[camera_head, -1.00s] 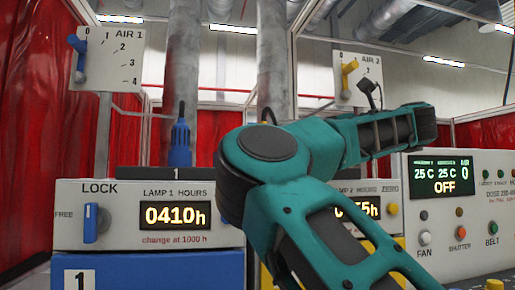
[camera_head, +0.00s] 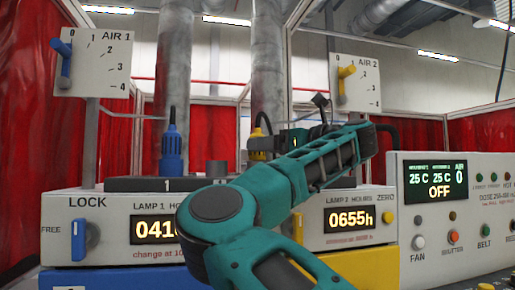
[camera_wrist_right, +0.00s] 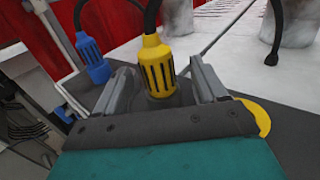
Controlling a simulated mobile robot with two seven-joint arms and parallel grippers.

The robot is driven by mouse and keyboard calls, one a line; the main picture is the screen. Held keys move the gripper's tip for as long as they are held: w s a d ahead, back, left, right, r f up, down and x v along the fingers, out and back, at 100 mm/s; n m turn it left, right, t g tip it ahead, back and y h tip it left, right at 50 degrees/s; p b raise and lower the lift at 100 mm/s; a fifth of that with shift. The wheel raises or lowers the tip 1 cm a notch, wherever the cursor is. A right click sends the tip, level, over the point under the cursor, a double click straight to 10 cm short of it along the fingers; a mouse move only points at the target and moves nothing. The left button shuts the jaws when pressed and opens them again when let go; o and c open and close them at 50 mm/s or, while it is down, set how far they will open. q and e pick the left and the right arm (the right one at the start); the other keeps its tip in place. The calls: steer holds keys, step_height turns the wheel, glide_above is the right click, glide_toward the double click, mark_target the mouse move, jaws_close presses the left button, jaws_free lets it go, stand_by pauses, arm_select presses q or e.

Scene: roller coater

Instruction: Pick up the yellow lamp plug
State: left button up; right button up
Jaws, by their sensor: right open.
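The yellow lamp plug (camera_head: 257,146) stands upright on top of the lamp 2 unit, with a black cable rising from its top. In the right wrist view the yellow plug (camera_wrist_right: 157,68) sits between the two fingers of my right gripper (camera_wrist_right: 160,84). The fingers are open, one on each side of the plug, with a visible gap at least on the left. In the head view my right gripper (camera_head: 276,143) reaches the plug from the right, and its fingertips are partly hidden. My left gripper is not in view.
A blue plug (camera_head: 172,147) stands to the left, and also shows in the right wrist view (camera_wrist_right: 92,60). Large grey pipes (camera_head: 267,70) rise behind. The AIR 1 (camera_head: 95,62) and AIR 2 (camera_head: 356,83) dials and the control panel (camera_head: 455,220) flank the units.

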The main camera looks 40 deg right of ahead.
mark_target(254, 160)
steer(key=w, duration=0.2)
steer(key=w+a+p, duration=0.1)
steer(key=shift+w+r, duration=0.15)
steer(key=shift+w, duration=0.65)
steer(key=shift+s, duration=0.1)
steer(key=c, duration=1.1)
